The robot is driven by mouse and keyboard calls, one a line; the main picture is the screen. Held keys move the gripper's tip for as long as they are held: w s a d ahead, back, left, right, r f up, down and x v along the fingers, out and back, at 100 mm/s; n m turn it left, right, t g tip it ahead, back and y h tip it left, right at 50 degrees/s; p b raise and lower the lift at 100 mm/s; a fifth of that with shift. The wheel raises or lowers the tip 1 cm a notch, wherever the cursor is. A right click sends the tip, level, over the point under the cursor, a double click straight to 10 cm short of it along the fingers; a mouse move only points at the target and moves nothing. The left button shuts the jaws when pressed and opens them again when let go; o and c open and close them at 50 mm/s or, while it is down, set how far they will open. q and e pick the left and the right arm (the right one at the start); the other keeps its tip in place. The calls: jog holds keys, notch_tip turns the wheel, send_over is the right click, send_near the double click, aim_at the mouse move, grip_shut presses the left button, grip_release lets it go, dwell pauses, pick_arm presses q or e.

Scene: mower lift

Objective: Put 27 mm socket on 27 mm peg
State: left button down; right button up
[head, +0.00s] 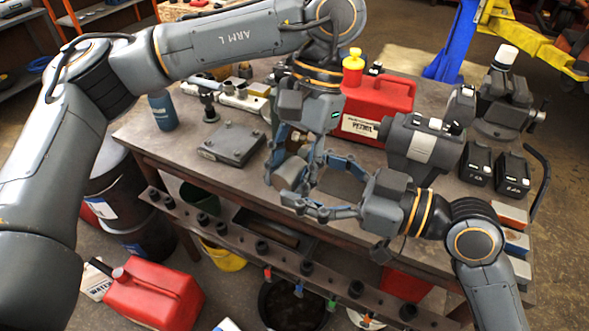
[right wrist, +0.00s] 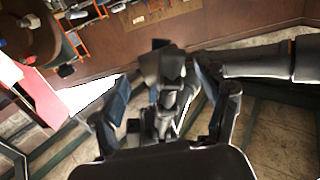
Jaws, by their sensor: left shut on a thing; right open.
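My left gripper (head: 291,172) points down over the front edge of the bench. In the right wrist view, dark grey parts show between the open right fingers (right wrist: 165,105). A rail (head: 235,238) along the front of the bench, below both grippers, carries several dark upright pieces (head: 262,247). I cannot tell which is the 27 mm peg.
The bench (head: 195,115) holds a metal plate block (head: 231,143), a red petrol can (head: 378,100), a grey tool (head: 425,145), two black batteries (head: 495,168) and a blue bottle (head: 162,110). A red can (head: 155,293) and buckets stand on the floor.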

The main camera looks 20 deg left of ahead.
jog(key=shift+x, duration=1.35)
jog(key=shift+c, duration=0.5)
jog(key=c, duration=1.2)
pick_arm(q)
jog(key=c, duration=1)
grip_release()
jog(key=shift+s, duration=0.1)
jog(key=shift+c, duration=0.2)
jog(key=o, duration=0.4)
jog(key=shift+d, duration=0.1)
jog(key=shift+c, duration=0.2)
pick_arm(e)
jog(key=shift+w+d, duration=0.1)
grip_shut()
pick_arm(q)
jog(key=shift+r, duration=0.15)
